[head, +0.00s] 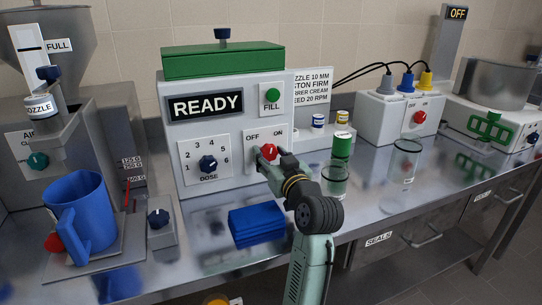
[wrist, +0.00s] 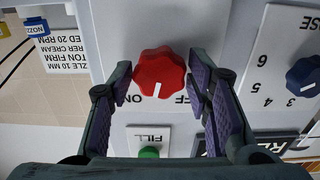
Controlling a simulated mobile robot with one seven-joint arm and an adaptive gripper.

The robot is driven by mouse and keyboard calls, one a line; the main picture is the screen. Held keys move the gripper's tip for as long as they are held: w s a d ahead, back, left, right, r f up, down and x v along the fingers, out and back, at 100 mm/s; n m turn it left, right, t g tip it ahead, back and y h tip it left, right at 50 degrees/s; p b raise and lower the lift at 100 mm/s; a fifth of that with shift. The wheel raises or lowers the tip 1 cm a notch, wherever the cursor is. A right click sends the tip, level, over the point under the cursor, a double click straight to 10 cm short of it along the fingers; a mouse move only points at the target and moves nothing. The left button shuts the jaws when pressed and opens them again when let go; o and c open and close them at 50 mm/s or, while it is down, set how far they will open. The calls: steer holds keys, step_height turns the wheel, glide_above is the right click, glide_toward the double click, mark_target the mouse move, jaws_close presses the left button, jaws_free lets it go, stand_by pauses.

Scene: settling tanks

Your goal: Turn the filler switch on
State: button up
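The filler switch is a red knob (head: 269,152) on the white filler machine (head: 222,115), between the OFF and ON labels. In the wrist view, which shows it upside down, the red knob (wrist: 159,72) has its white mark pointing between OFF and ON. My gripper (head: 272,161) is at the knob in the head view and partly covers it. In the wrist view my gripper (wrist: 160,66) is open, with one fingertip on each side of the knob. I cannot tell whether the fingertips touch it. The display (head: 206,105) reads READY.
A dose dial (head: 208,164) is left of the switch, and a green FILL button (head: 272,95) is above it. Blue folded cloths (head: 257,225) lie below, and a blue jug (head: 85,212) stands at left.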

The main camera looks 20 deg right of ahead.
steer(key=shift+o, duration=1)
steer(key=s, duration=1.2)
steer(key=shift+d, duration=0.2)
